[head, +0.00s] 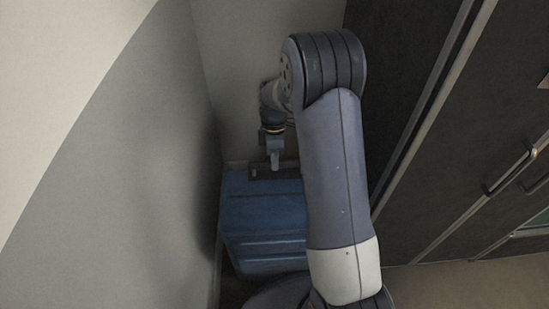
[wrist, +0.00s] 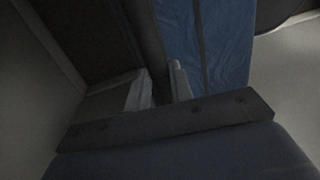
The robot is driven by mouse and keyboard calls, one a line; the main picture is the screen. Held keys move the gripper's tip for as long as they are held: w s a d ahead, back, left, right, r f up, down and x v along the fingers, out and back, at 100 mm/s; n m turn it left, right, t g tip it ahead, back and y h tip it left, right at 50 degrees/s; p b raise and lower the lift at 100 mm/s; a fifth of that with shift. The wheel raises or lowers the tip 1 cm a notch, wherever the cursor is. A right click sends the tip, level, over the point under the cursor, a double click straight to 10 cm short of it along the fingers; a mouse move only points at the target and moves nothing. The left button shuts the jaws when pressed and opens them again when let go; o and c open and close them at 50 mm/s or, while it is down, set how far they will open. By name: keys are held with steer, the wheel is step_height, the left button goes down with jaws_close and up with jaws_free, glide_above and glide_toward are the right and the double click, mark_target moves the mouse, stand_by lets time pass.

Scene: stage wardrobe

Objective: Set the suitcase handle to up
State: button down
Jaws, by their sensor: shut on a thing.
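The blue suitcase (head: 262,222) stands in the corner in the head view, partly hidden behind my arm. Its blue side also shows in the wrist view (wrist: 215,45). A dark bar, the suitcase handle (head: 260,173), lies along the far top edge of the case. My gripper (head: 275,165) reaches down onto this bar. In the wrist view, the two pale fingers of my gripper (wrist: 160,88) sit on either side of a dark strip that looks like the handle (wrist: 147,45), shut on it. How far the handle is raised is hard to tell.
A pale wall (head: 150,150) stands close on the left of the suitcase, with another wall behind it. A dark wardrobe front (head: 450,130) with a bar handle (head: 512,172) stands on the right. Some bare floor (head: 450,285) shows at lower right.

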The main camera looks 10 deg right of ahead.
stand_by(0.3)
step_height(320, 180, up, 31)
steer(key=p, duration=2.2)
steer(key=shift+f, duration=0.2)
steer(key=shift+w, duration=0.15)
steer(key=c, duration=1.5)
jaws_free()
steer(key=shift+r, duration=0.1)
steer(key=shift+o, duration=1.2)
step_height(320, 180, up, 10)
steer(key=w, duration=0.1)
steer(key=shift+w+d+r, duration=0.2)
steer(key=shift+w, duration=0.2)
